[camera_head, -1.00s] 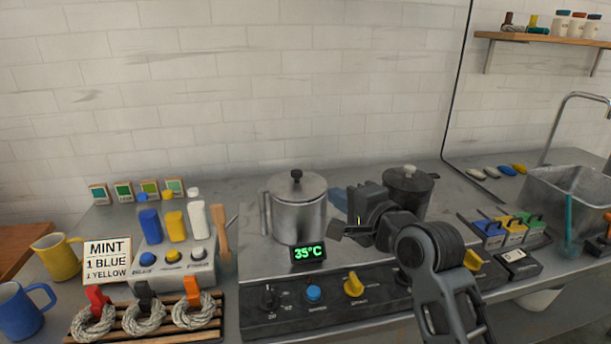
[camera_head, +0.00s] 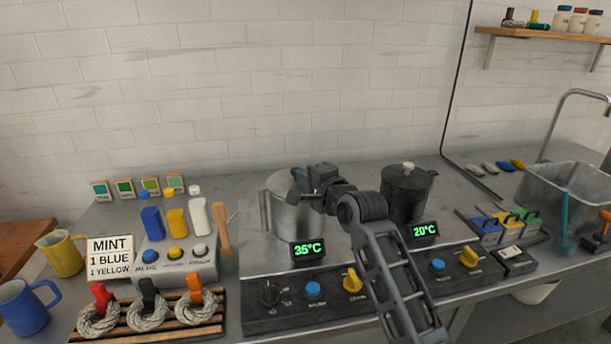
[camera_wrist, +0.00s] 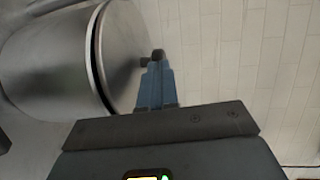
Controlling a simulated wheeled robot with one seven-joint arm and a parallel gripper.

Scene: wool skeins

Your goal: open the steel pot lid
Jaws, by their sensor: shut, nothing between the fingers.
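The steel pot (camera_head: 283,221) stands on the left of the stove top, partly hidden behind my gripper and arm. Its lid (camera_wrist: 122,55) is on, with a thin dark gap line at the rim in the wrist view. The dark lid knob (camera_wrist: 147,61) shows just past my fingertips; in the head view it is hidden. My gripper (camera_head: 303,180) is over the pot's top at the lid. In the wrist view my blue-grey fingers (camera_wrist: 157,72) are shut with nothing between them, and their tips are right at the knob. I cannot tell whether they touch it.
A dark pot (camera_head: 405,194) with a pale knob stands to the right, close to my arm. The control panel (camera_head: 330,300) runs along the front. A wooden spatula (camera_head: 222,232) and a dispenser (camera_head: 178,262) stand left. The sink (camera_head: 570,190) is far right.

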